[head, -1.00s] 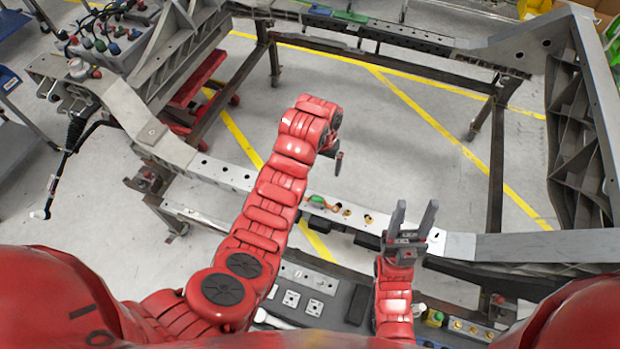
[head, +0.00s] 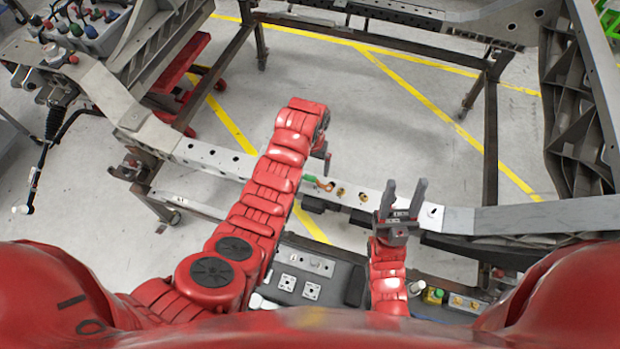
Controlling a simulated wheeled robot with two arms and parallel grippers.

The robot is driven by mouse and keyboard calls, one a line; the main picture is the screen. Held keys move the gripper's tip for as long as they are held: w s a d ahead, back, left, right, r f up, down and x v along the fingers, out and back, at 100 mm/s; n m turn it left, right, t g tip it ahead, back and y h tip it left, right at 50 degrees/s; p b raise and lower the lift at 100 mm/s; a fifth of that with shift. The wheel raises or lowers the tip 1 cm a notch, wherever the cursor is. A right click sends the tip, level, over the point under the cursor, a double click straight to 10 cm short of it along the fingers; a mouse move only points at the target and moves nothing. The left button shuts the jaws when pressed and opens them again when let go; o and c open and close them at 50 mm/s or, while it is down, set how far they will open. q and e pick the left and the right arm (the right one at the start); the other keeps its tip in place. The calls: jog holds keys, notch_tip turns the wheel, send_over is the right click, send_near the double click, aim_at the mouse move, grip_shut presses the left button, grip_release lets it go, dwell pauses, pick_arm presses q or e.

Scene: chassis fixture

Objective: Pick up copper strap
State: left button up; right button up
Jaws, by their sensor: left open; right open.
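A small copper-coloured piece (head: 325,185), which looks like the copper strap, lies on top of the near grey beam (head: 222,158), beside a small green part (head: 311,180). My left gripper (head: 326,163) hangs over the beam's far side, just beyond the copper piece and apart from it. It is open, but my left arm hides much of it. My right gripper (head: 405,188) is open and empty, fingers pointing up, in front of the beam to the right of the copper piece.
Two brass-coloured fittings (head: 341,193) (head: 363,197) sit on the beam just right of the copper piece. A dark tray (head: 330,290) with small metal plates (head: 288,282) lies nearer me. Inside the frame is open floor.

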aim_at(310, 178)
pick_arm(q)
jog(key=shift+f+p, duration=0.6)
jog(key=shift+p, duration=0.05)
jog(key=shift+s+a+f+p, duration=0.1)
jog(key=shift+f+p, duration=0.1)
jog(key=shift+f, duration=0.25)
jog(key=shift+s+a+f+p, duration=0.1)
jog(key=shift+f+p, duration=0.1)
jog(key=shift+f, duration=0.2)
jog(key=shift+w+f, duration=0.15)
jog(key=shift+f, duration=0.9)
jog(key=c, duration=1.6)
jog(key=shift+s, duration=0.2)
